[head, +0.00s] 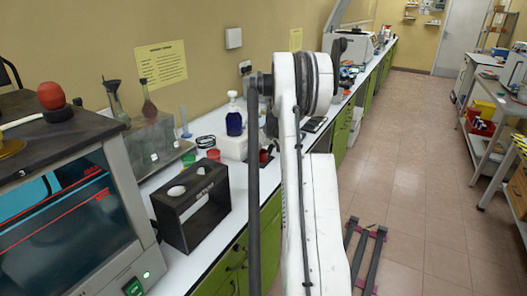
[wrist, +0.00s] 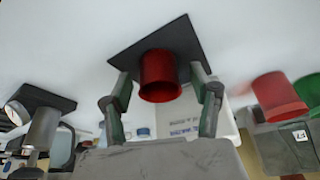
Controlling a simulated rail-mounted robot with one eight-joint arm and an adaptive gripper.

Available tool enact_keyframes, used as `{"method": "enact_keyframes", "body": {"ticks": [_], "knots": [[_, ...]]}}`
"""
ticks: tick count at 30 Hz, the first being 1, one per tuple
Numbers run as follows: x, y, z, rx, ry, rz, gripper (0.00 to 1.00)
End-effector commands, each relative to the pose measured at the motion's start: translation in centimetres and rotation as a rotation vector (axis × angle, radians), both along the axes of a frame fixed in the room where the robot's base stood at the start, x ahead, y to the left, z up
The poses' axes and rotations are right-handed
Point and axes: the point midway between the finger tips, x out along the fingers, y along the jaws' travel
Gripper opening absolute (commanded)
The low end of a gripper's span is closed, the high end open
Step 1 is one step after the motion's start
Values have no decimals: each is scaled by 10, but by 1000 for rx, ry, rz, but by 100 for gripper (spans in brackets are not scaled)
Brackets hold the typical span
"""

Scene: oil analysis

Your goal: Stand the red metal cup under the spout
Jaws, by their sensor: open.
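A red cup (wrist: 160,75) shows in the wrist view against a dark square plate (wrist: 190,40). My gripper (wrist: 161,80) has one finger on each side of this cup, with a visible gap at both sides. The fingers are open and not closed on it. In the head view, a red cup (head: 265,155) shows partly beside my white arm, and my gripper is hidden behind the arm. I cannot clearly make out the spout in either view.
Another red piece (wrist: 279,97) and a green one (wrist: 309,90) stand at the right in the wrist view. A metal cylinder (wrist: 42,130) is at the left. In the head view, a black stand (head: 190,222) and a blue-filled bottle (head: 234,120) are on the counter.

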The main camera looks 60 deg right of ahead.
Motion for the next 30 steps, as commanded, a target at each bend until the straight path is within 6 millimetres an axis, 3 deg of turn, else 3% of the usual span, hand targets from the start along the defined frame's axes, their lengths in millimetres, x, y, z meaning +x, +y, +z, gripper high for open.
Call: {"method": "enact_keyframes", "body": {"ticks": [8,20,30], "knots": [[0,0,-1,0,0,0,58],[0,0,-1,0,0,0,8],[12,1,-1,0,0,2,8]]}}
